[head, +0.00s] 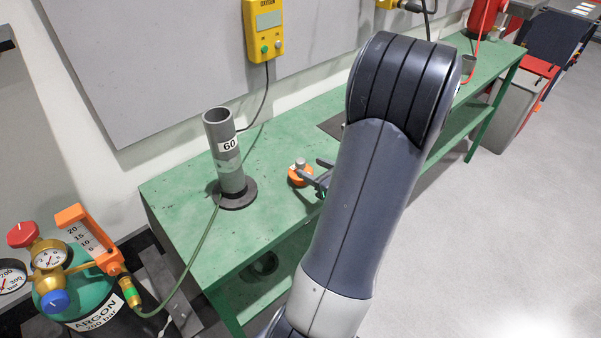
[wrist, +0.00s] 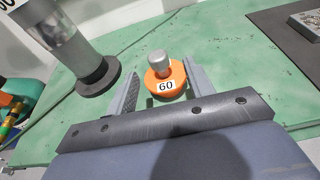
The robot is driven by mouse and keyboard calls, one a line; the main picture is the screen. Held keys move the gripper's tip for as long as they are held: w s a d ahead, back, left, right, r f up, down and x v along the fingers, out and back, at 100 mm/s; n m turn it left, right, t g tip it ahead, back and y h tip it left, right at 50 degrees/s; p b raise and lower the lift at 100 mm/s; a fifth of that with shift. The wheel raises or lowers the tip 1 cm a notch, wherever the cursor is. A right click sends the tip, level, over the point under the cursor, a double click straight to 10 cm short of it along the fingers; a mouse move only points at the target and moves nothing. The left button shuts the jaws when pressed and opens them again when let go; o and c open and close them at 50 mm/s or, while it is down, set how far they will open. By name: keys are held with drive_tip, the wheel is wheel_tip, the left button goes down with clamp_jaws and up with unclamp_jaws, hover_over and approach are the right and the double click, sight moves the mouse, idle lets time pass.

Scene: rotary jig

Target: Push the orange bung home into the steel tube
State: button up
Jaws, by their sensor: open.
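The orange bung (head: 299,175) stands upright on the green bench, with a grey knob on top. In the wrist view the bung (wrist: 165,82) shows a white "60" label and sits between the fingers. My gripper (wrist: 158,85) is open around it, with a gap visible on each side; in the head view my gripper (head: 318,176) is just right of the bung. The steel tube (head: 225,150), labelled "60", stands upright on a dark round base to the left of the bung. Its open top faces up. The tube's lower part (wrist: 72,40) also shows at the wrist view's upper left.
The green bench (head: 262,225) is mostly clear between tube and bung. A thin hose runs from the tube's base to an argon cylinder (head: 75,290) at the lower left. A yellow box (head: 265,30) hangs on the wall behind. A dark mat (wrist: 290,30) lies at the right.

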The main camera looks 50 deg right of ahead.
sight(304, 164)
drive_tip(key=shift+p+x, duration=0.55)
drive_tip(key=shift+x, duration=2.25)
drive_tip(key=shift+r, duration=0.1)
clamp_jaws()
